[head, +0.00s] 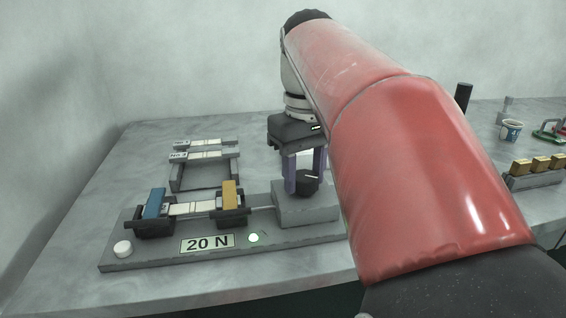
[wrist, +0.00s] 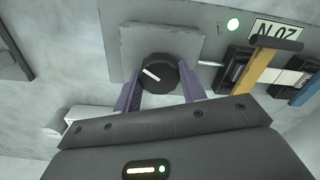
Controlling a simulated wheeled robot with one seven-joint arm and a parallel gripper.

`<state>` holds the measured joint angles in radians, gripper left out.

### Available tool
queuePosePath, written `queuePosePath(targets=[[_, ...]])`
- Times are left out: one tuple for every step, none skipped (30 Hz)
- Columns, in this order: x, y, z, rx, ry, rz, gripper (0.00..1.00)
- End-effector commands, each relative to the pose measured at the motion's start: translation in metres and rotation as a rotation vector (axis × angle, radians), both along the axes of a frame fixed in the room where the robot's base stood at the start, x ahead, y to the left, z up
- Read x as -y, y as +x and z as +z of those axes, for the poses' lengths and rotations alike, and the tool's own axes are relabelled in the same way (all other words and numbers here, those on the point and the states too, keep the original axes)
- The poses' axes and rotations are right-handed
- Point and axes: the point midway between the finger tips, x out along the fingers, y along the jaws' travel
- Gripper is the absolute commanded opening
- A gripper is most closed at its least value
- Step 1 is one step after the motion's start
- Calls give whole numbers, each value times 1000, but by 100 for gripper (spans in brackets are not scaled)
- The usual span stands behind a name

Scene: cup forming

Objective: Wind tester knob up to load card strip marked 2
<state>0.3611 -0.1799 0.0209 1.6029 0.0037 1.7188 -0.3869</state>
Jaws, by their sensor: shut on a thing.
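The black tester knob (head: 308,184) sits on the grey block at the right end of the tester (head: 150,254). In the wrist view the knob (wrist: 160,77) shows a white pointer line toward the upper left. My gripper (head: 305,178) points down with its purple fingers shut on the knob, one on each side. A pale card strip (head: 192,208) spans from the blue clamp (head: 154,203) to the yellow clamp (head: 230,195). No number is readable on it. The load label (head: 207,243) reads 20 N, and a lamp (head: 253,238) beside it is lit.
A rack (head: 205,184) behind the tester holds more labelled strips, their numbers too small to read surely. A white button (head: 122,249) is at the tester's left end. My arm hides the middle of the table.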

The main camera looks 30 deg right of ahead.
Motion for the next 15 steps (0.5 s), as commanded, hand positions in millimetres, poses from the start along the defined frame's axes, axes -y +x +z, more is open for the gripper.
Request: queuePosePath(targets=[[0,0,2,0,0,-43,18],[0,0,2,-1,0,-73,18],[0,0,1,-1,0,-111,18],[0,0,1,-1,0,-140,18],[0,0,1,-1,0,-168,18],[0,0,1,-1,0,-206,18],[1,0,1,-1,0,-235,18],[1,0,0,-1,0,-262,18],[1,0,0,0,0,-299,18],[1,0,0,0,0,-327,18],[1,0,0,0,0,-353,18],[1,0,0,0,0,-388,18],[1,0,0,0,0,-414,18],[1,0,0,0,0,-439,18],[1,0,0,0,0,-471,18]])
